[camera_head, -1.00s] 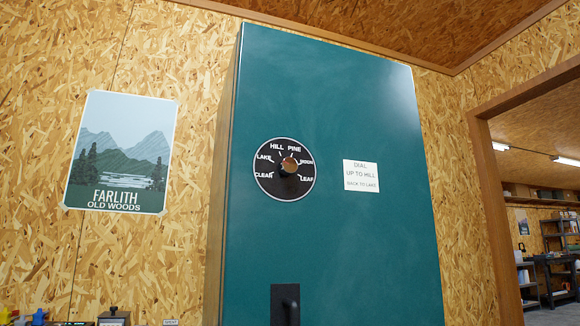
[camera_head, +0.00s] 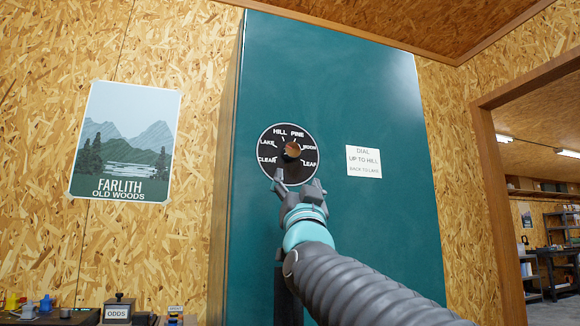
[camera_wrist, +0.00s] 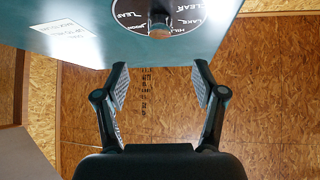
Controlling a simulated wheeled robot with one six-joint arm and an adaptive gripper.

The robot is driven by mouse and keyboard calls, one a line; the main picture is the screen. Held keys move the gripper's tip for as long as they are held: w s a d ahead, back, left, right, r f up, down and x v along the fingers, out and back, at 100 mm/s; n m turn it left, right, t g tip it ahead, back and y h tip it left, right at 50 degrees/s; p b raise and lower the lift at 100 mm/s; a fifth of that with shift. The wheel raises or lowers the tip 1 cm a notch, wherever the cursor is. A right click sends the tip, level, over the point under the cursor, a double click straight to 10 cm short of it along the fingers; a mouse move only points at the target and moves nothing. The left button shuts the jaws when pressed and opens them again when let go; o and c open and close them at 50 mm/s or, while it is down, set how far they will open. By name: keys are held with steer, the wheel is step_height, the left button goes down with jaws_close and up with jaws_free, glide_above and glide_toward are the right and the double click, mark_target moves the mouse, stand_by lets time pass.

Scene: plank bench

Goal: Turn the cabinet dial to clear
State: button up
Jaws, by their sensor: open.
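The teal cabinet (camera_head: 385,225) stands against the wall. Its round black dial (camera_head: 273,151) carries the white words CLEAR, LAKE, HILL, PINE, MOON and LEAF around a copper-coloured knob (camera_head: 292,150). I cannot tell which word the knob points to. My gripper (camera_head: 296,184) is open and empty, just below the knob in the head view and overlapping the dial's lower edge. In the wrist view the dial (camera_wrist: 140,20) and knob (camera_wrist: 159,32) show upside down at the top, beyond my open fingers (camera_wrist: 160,84) and apart from them.
A white card (camera_head: 363,161) right of the dial reads DIAL, UP TO HILL, BACK TO LAKE. A FARLITH poster (camera_head: 126,142) hangs at left. A box marked ODDS (camera_head: 118,310) and small items stand at lower left. A doorway opens at right.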

mark_target(292, 153)
steer(key=p+x, duration=0.5)
steer(key=x, duration=0.8)
steer(key=shift+w+r+p, duration=0.25)
steer(key=shift+p, duration=0.15)
steer(key=c, duration=1.1)
